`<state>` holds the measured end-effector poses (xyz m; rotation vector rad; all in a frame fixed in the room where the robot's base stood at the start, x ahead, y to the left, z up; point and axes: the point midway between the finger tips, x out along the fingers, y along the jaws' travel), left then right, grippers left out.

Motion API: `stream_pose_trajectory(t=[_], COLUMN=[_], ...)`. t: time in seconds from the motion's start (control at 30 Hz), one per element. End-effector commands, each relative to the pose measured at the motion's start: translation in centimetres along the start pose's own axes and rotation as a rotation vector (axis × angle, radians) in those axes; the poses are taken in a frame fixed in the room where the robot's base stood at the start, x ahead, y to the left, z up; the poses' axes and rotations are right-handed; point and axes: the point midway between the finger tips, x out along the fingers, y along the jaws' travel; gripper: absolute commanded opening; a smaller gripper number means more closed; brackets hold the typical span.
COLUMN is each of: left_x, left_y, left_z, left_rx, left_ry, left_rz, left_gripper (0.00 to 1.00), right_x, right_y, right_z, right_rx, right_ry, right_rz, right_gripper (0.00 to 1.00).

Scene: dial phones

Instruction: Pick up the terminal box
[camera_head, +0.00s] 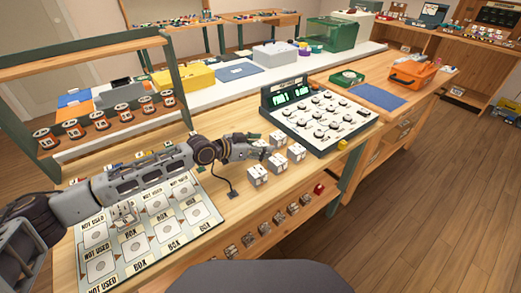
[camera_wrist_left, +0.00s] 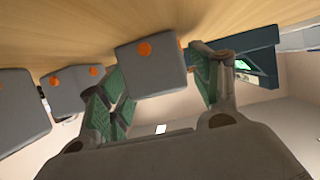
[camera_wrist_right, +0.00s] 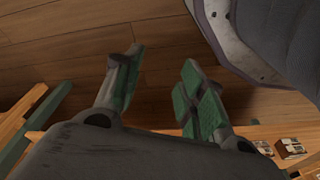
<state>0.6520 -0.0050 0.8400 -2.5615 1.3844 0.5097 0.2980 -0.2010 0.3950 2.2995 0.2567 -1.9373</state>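Several small pale grey terminal boxes stand on the wooden bench in the head view, one in front (camera_head: 257,175), one behind it (camera_head: 277,163) and one to the right (camera_head: 297,152). My left gripper (camera_head: 258,148) is at the back left of this group. In the left wrist view, a grey box with an orange dot (camera_wrist_left: 150,66) is between the spread fingers of my left gripper (camera_wrist_left: 160,88). A gap shows at the right finger; contact at the left finger is unclear. My right gripper (camera_wrist_right: 158,88) is open and empty above the floor, outside the head view.
A board marked "BOX" and "NOT USED" (camera_head: 166,247) lies under my left arm, with a box on it (camera_head: 124,214). A console with dials (camera_head: 320,118) stands behind and right of the boxes. A spool rack (camera_head: 47,148) is at left.

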Motion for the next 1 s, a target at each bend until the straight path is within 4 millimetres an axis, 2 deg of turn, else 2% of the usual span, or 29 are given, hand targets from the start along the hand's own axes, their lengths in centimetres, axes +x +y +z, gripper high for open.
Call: stream_pose_trajectory(t=[0.03,0.3,0.67,0.83,1.0], left_x=[0.0,0.0,-0.2,-0.7,-1.5], left_y=[0.0,0.0,0.0,0.0,0.0], left_z=[0.0,0.0,-0.4,-1.6,-3.8], left_rx=[0.0,0.0,0.0,0.001,0.002], left_ry=[0.0,0.0,0.001,0.001,0.002], left_rz=[0.0,0.0,0.0,0.0,0.0], left_gripper=[0.53,0.19,0.19,0.19,0.19], right_x=[0.1,0.1,0.0,0.2,1.3], right_y=[0.0,0.0,0.0,0.1,0.4], right_z=[0.0,0.1,-0.1,-0.2,0.2], right_rx=[0.0,0.0,0.0,0.001,0.003], right_ry=[-0.001,-0.003,0.004,0.016,0.017], right_rz=[0.0,0.0,0.0,0.002,0.007], right_gripper=[0.4,0.4,0.4,0.4,0.4])
